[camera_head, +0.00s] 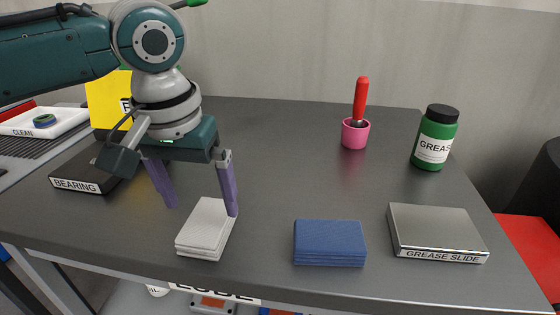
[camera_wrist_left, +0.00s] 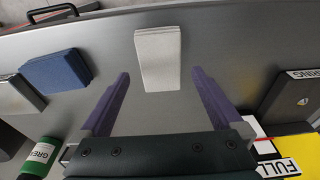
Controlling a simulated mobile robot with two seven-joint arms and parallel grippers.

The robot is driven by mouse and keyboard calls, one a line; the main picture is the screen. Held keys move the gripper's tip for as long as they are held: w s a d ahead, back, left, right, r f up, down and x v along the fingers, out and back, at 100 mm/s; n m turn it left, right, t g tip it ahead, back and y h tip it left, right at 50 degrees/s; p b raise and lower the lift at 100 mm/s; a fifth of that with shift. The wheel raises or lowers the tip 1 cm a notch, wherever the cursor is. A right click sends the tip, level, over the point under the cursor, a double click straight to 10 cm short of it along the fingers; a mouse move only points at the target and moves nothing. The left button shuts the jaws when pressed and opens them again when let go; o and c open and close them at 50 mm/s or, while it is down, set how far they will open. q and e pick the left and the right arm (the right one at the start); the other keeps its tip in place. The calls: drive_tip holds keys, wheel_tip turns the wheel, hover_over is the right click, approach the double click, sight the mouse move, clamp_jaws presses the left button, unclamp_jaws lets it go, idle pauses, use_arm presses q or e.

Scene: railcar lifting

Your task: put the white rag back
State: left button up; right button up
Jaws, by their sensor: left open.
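The white rag (camera_head: 207,226) is a folded stack lying flat near the front edge of the dark table. My left gripper (camera_head: 202,210) is open above and behind it, with its purple fingers spread. One finger overlaps the rag's right side in the head view. In the left wrist view the rag (camera_wrist_left: 158,58) lies ahead of the open fingers (camera_wrist_left: 160,82), roughly centred between them, and nothing is between the fingers. My right gripper is in neither view.
A folded blue rag stack (camera_head: 329,243) lies to the right, then the grease slide block (camera_head: 437,232). A pink cup (camera_head: 355,135) with a red-handled tool and a green grease jar (camera_head: 435,138) stand behind. A black bearing box (camera_head: 84,172) and yellow box (camera_head: 105,100) are left.

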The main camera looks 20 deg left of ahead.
sight(202, 230)
use_arm(q)
wheel_tip(202, 230, up, 8)
drive_tip(key=s+f+p, duration=0.1)
drive_tip(key=s+d+f+m+t+h, duration=0.1)
drive_tip(key=s+d+f+m+h, duration=0.1)
drive_tip(key=s+d+f+m, duration=0.55)
drive_tip(key=s+a+n+y, duration=0.1)
drive_tip(key=s+n, duration=0.2)
drive_tip(key=s, duration=0.8)
drive_tip(key=shift+s+a+t, duration=0.25)
drive_tip(key=shift+a+t, duration=0.05)
drive_tip(key=shift+t, duration=0.1)
